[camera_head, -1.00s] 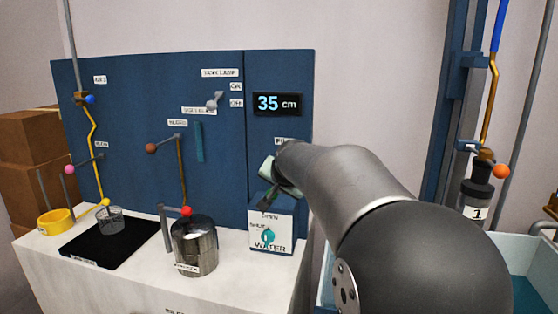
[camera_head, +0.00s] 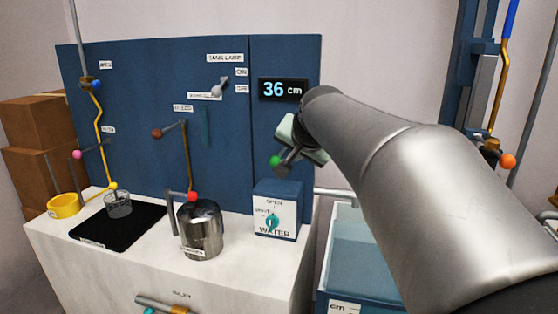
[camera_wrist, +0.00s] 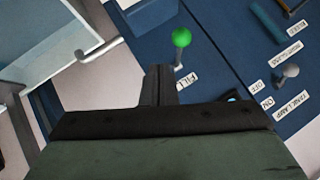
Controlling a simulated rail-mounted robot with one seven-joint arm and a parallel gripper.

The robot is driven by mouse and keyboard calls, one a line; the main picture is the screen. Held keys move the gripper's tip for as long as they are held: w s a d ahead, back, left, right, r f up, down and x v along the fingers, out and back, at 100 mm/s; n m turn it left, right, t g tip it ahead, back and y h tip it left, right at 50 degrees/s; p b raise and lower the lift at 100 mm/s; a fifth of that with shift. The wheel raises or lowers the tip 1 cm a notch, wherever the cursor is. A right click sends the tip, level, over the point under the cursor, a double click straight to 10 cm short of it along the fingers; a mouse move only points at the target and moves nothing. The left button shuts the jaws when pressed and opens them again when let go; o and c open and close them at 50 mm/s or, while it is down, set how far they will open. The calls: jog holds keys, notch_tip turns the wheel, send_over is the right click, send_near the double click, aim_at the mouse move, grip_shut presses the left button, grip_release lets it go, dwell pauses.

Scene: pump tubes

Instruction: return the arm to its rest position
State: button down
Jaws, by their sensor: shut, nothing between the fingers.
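My gripper (camera_head: 284,167) is shut and empty in the head view. It hangs in front of the blue panel, above the water box (camera_head: 287,190), and my arm reaches in from the right. In the wrist view its closed fingers (camera_wrist: 158,75) point away over the panel. A green ball (camera_head: 275,160) on the panel shows right beside the fingertips in the head view. In the wrist view the green ball (camera_wrist: 181,37) stands on a short grey stem near the FILL label, apart from the fingers.
The water box has a teal knob (camera_head: 272,221). A display (camera_head: 283,89) reads 36 cm. A metal pot (camera_head: 201,233), black mat (camera_head: 90,238), glass beaker (camera_head: 118,205) and yellow ring (camera_head: 63,206) stand on the white counter. A glass tank (camera_head: 350,240) stands at right under my arm.

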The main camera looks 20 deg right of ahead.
jog(key=shift+s+a+r, duration=0.15)
jog(key=shift+s+r, duration=0.25)
jog(key=shift+s, duration=0.05)
jog(key=s+a+f+n+g+p, duration=0.1)
jog(key=s+a+f+n+g, duration=0.2)
jog(key=s+a+f, duration=0.2)
jog(key=s+a+f+n+g+y+p, duration=0.1)
jog(key=s+a+f+n+g+p, duration=0.1)
jog(key=s+f, duration=0.9)
jog(key=s+a+f+n+g+y+p, duration=0.1)
jog(key=s+a+f+n+g+p, duration=0.1)
jog(key=s+a+f+n+g, duration=0.2)
jog(key=s+a+f+n, duration=0.1)
jog(key=s+a+f, duration=0.2)
jog(key=s+f, duration=0.1)
jog(key=shift+s+a+g, duration=0.3)
jog(key=shift+a, duration=0.1)
